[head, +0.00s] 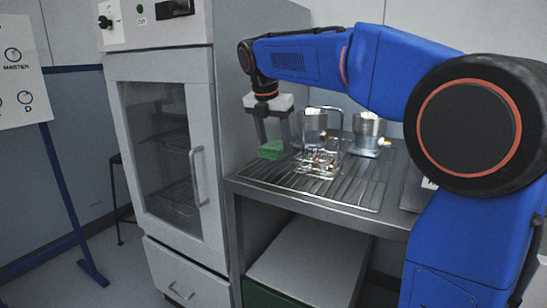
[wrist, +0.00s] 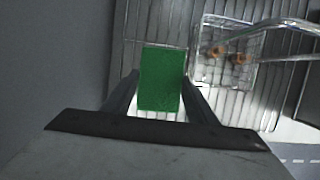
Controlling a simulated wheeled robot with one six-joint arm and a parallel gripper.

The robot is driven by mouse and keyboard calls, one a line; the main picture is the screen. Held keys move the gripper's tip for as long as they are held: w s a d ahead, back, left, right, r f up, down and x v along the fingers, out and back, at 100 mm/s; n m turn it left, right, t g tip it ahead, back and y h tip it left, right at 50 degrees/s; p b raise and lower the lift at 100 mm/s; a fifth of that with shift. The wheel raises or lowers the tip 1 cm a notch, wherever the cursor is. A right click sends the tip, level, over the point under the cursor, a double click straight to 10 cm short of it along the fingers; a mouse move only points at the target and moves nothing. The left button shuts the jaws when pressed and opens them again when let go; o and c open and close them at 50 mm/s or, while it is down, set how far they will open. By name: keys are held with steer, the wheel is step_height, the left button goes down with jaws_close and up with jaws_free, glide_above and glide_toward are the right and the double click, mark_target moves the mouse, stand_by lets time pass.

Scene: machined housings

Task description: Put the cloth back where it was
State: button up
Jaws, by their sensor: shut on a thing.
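The cloth is a small green block-like pad (head: 271,150), at the left end of the slatted metal rack in the head view. It also shows in the wrist view as a green rectangle (wrist: 161,78) between the two fingers. My gripper (head: 272,143) points down at the left rear of the rack, beside the cabinet, and is shut on the cloth. In the wrist view the fingers (wrist: 160,88) lie along both sides of it. I cannot tell whether the cloth touches the rack or is held just above it.
A wire basket (head: 318,160) with a tall handle and small copper-coloured parts stands right of the cloth. Two metal cups (head: 368,130) stand behind it. The grey cabinet (head: 160,140) rises close on the left. The front of the slatted rack (head: 335,193) is clear.

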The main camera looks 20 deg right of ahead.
mark_target(275, 156)
steer(key=shift+f, duration=2.25)
steer(key=shift+f, duration=0.15)
steer(key=o, duration=1.1)
steer(key=v, duration=1.2)
steer(key=shift+s, duration=0.1)
